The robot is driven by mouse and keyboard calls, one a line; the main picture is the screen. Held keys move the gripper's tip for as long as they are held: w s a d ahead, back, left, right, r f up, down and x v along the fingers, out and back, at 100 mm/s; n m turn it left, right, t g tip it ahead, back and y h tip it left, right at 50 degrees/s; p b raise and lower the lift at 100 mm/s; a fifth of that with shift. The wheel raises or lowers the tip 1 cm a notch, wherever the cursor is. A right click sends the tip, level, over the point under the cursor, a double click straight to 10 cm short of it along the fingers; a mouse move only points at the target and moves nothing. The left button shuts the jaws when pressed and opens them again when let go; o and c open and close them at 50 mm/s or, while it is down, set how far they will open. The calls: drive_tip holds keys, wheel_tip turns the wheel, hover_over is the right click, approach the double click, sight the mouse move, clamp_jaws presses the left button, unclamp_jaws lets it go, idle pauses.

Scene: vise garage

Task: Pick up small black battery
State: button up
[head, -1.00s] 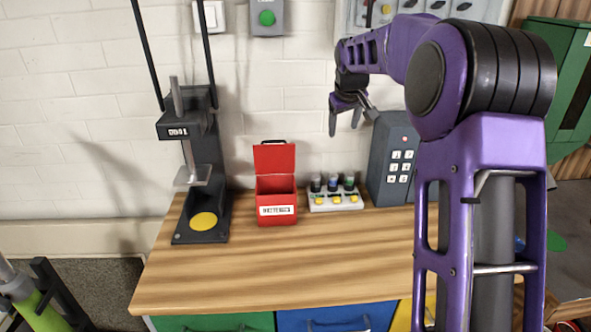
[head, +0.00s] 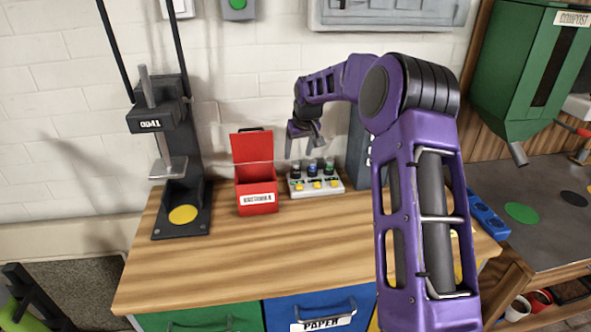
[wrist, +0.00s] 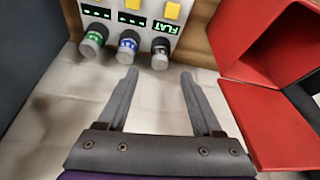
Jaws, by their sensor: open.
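The small black battery (head: 296,171) stands in the leftmost slot of the white charger (head: 335,187). In the wrist view the black battery (wrist: 160,52) is nearest the red box, beside a lit "FLAT" display. A blue-marked battery (wrist: 128,45) and a green-marked battery (wrist: 92,38) stand in the other slots. My gripper (head: 303,150) is above and behind the charger, fingers pointing down. In the wrist view my gripper (wrist: 160,76) is open and empty. The black battery's end lies just beyond the fingertips, roughly between them; contact is not visible.
An open red box (head: 257,195) stands left of the charger. A dark press (head: 180,185) with a yellow disc is farther left. A dark keypad box (head: 358,150) is close on the right, partly behind my arm. The front of the wooden worktop (head: 230,260) is clear.

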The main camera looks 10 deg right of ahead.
sight(296, 162)
drive_tip(key=x, duration=0.5)
drive_tip(key=shift+w, duration=0.1)
clamp_jaws()
